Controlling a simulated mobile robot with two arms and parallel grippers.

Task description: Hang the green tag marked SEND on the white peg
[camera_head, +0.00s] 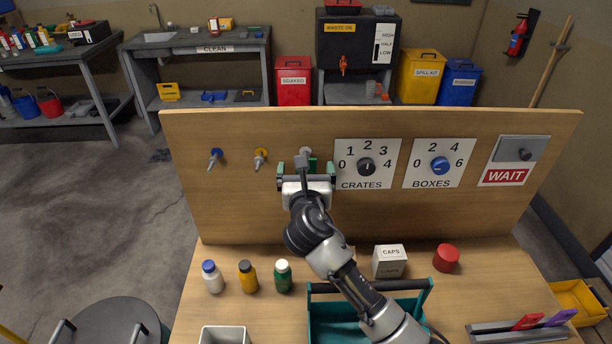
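A small dark green patch (313,164) shows between the fingers, by the peg. It may be the green tag, but no SEND lettering is readable and I cannot tell whether it hangs on the peg. My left gripper is not in view.
Below are several bottles, a CAPS box (389,262), a red cap (446,258) and a teal tray (322,318).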

